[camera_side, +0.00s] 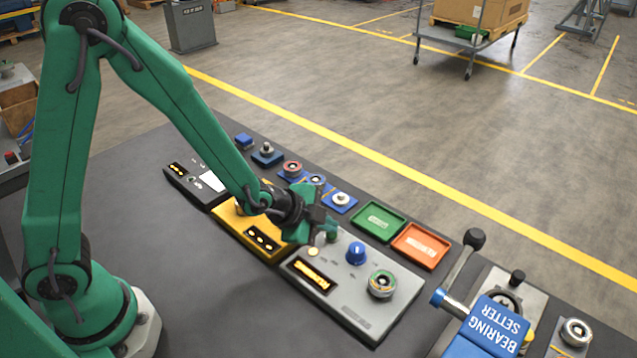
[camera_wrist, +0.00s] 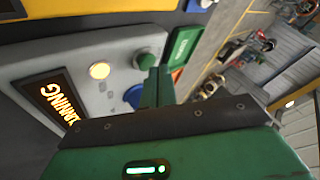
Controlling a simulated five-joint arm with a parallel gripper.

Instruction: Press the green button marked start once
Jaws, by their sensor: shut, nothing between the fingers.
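The green button (camera_side: 331,238) is a round cap on the light grey control box (camera_side: 352,318), and it also shows in the wrist view (camera_wrist: 150,58). I cannot read a mark on it. My gripper (camera_side: 327,229) is shut and empty. In the wrist view my gripper's fingertips (camera_wrist: 158,72) are right at the near side of the green button; I cannot tell whether they touch it. A pale lamp (camera_side: 313,252) beside the button glows in the wrist view (camera_wrist: 99,71). The box's display (camera_side: 311,274) is lit, with letters ending in "NNING" in the wrist view.
On the same box stand a blue knob (camera_side: 357,253) and a metal rotor (camera_side: 381,285). A yellow box (camera_side: 232,224) adjoins on the left. Green (camera_side: 379,221) and orange (camera_side: 421,245) trays lie behind. A blue bearing setter (camera_side: 490,325) with a lever stands at right.

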